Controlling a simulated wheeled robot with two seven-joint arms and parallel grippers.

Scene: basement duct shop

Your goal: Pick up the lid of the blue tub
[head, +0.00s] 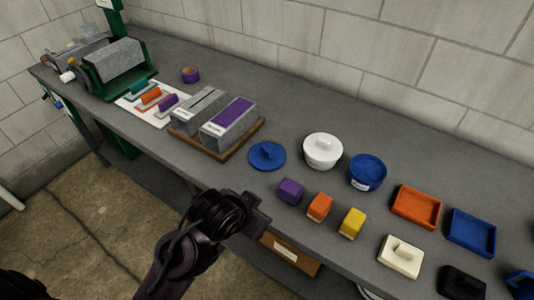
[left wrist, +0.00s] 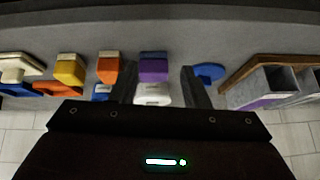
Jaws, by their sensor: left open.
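The blue lid (head: 267,155), a round disc with a raised handle, lies on the bench left of the white tub; its edge shows in the left wrist view (left wrist: 210,72) beside one finger. The blue tub (head: 367,172), with a small label, stands apart from it, right of the white tub, and looks uncovered. My left gripper (head: 258,214) is at the bench's front edge, nearer than the lid and not touching it. In the left wrist view its two fingers (left wrist: 160,82) are spread with nothing held. My right gripper is not in view.
Purple (head: 291,191), orange (head: 320,207) and yellow (head: 352,223) blocks stand in front. A wooden tray (head: 236,151) with grey boxes is close on the left. The bench behind the lid is clear.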

